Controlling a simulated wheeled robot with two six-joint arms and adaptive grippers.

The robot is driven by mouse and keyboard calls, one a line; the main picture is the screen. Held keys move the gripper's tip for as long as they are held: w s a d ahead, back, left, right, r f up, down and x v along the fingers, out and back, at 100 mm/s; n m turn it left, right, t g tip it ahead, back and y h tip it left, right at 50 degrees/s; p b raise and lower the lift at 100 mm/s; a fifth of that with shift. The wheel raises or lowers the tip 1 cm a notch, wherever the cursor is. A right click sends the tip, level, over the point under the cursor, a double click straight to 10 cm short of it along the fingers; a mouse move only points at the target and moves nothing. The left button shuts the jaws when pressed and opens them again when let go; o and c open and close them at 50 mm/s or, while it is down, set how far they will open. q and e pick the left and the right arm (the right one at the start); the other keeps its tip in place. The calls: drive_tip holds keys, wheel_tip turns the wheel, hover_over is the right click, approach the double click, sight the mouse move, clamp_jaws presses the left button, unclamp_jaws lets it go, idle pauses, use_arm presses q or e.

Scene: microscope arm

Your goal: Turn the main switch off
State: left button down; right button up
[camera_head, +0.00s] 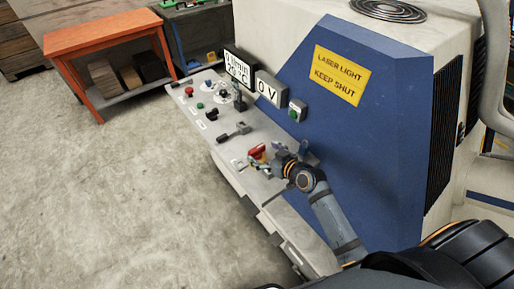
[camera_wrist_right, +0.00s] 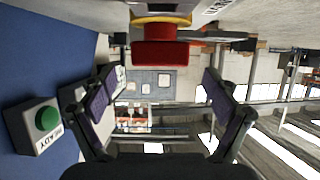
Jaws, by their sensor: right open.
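The red rotary switch (camera_head: 257,152) with a yellow base sits on the grey control panel (camera_head: 228,150), near its end closest to me. In the right wrist view the red switch handle (camera_wrist_right: 160,53) shows large at the top centre, with part of its yellow ring behind it. My right gripper (camera_head: 262,168) is right beside the switch in the head view. In the wrist view my right gripper (camera_wrist_right: 158,93) is open with nothing between its purple pads, and the switch appears above the gap. I cannot tell whether they touch. My left gripper is not in view.
A blue machine housing (camera_head: 345,130) with a yellow warning sign (camera_head: 339,75) rises beside the panel. A green button box (camera_head: 297,110) is mounted on it; it also shows in the wrist view (camera_wrist_right: 40,122). A black lever (camera_head: 233,132) and several buttons lie farther along. Floor at left is clear.

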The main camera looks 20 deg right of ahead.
sight(258, 150)
drive_tip(key=x, duration=0.4)
drive_tip(key=shift+w+f, duration=0.1)
drive_tip(key=shift+w, duration=0.05)
